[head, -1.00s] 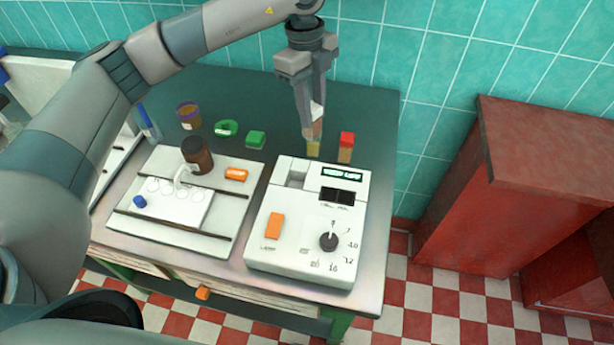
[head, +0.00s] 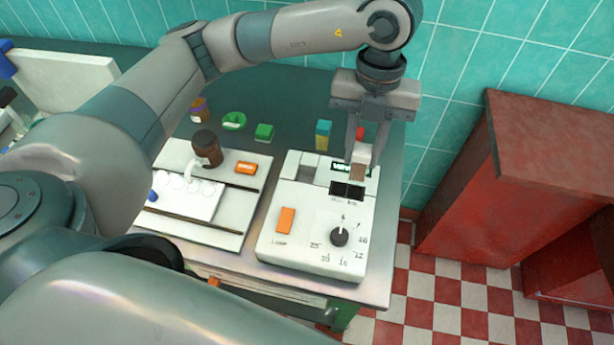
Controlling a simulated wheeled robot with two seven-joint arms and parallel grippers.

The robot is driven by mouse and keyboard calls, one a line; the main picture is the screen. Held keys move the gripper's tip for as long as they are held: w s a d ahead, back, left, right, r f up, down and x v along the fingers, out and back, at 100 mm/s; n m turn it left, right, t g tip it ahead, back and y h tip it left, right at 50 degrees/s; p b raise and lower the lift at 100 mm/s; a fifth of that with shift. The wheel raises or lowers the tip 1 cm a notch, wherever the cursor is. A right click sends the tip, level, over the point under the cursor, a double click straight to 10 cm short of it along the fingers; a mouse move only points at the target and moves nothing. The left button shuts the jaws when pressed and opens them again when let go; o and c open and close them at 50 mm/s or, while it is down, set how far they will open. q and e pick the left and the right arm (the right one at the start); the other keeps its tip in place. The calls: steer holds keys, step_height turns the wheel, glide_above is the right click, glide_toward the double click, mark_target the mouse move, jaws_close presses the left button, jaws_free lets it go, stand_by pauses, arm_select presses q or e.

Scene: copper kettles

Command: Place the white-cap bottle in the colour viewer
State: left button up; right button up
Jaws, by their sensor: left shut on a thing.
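The white-cap bottle (head: 358,172), with brownish contents, is between the fingers of my left gripper (head: 361,160), which is shut on it. It appears upright, over the back right part of the colour viewer (head: 305,228), in front of its display. I cannot tell its exact height above the casing. The viewer is a white box with a recess at its back left (head: 306,174), two dark windows, an orange lamp switch and a black dial. My right gripper is not in view.
A blue-cap bottle (head: 323,136) and a mostly hidden red-cap bottle (head: 361,133) stand behind the viewer. A red cabinet (head: 487,185) stands right.

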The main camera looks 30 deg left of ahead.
arm_select(q)
steer(key=p, duration=0.5)
glide_above(306, 162)
steer(key=s+d, duration=0.2)
steer(key=s, duration=0.1)
step_height(306, 162, down, 7)
steer(key=shift+a, duration=0.3)
step_height(306, 162, down, 3)
steer(key=shift+f+p, duration=0.15)
steer(key=shift+p, duration=0.9)
steer(key=shift+f, duration=0.25)
